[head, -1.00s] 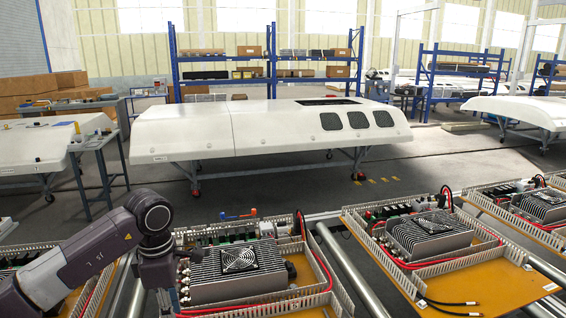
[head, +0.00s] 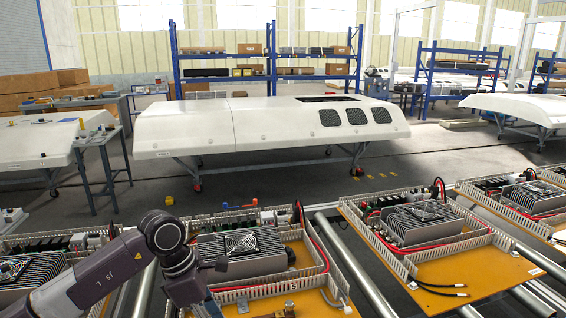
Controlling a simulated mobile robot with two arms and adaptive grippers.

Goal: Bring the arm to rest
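My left arm (head: 80,282) comes in from the lower left and bends at a dark joint (head: 165,233). From there its end section (head: 188,284) points down to the bottom edge, in front of the nearest wiring-duct unit. No fingertips show, so I cannot tell whether my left gripper is open or shut. The nearest unit has an orange base plate (head: 262,304), slotted ducts, a finned grey box with a fan (head: 241,244) and red cables. The arm hides part of its left side. My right arm and gripper are not in view.
Similar units stand in a row on rollers, including a middle-right one (head: 465,272), a far-right one (head: 533,195) and one at the far left (head: 28,279). A metal roller (head: 357,277) shows between units. Behind, a large white panel (head: 290,128) stands above open floor.

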